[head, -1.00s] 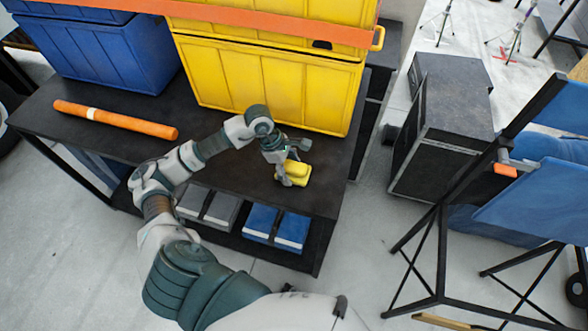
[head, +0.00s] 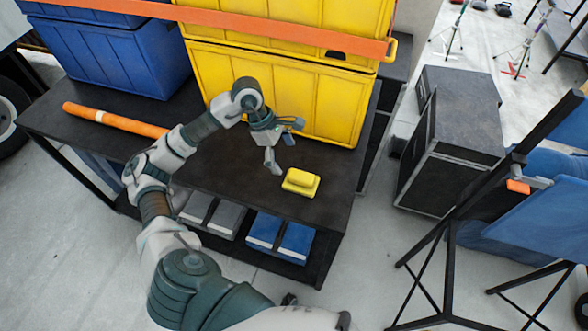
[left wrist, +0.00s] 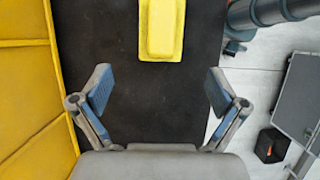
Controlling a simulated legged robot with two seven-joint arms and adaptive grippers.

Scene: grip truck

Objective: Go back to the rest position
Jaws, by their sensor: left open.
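My left gripper (head: 276,152) is in the head view above the dark table, to the left of a small yellow object (head: 301,181). In the left wrist view the same gripper (left wrist: 152,88) has its two fingers spread wide with nothing between them. The yellow object (left wrist: 161,28) lies flat on the table beyond the fingertips, apart from them. My right gripper does not show in either view.
The black table (head: 235,165) carries yellow crates (head: 280,95), blue crates (head: 115,55) and an orange roll (head: 115,120). Blue and grey boxes sit on its lower shelf. A black case (head: 450,140) and a blue folding chair (head: 550,235) stand at the right.

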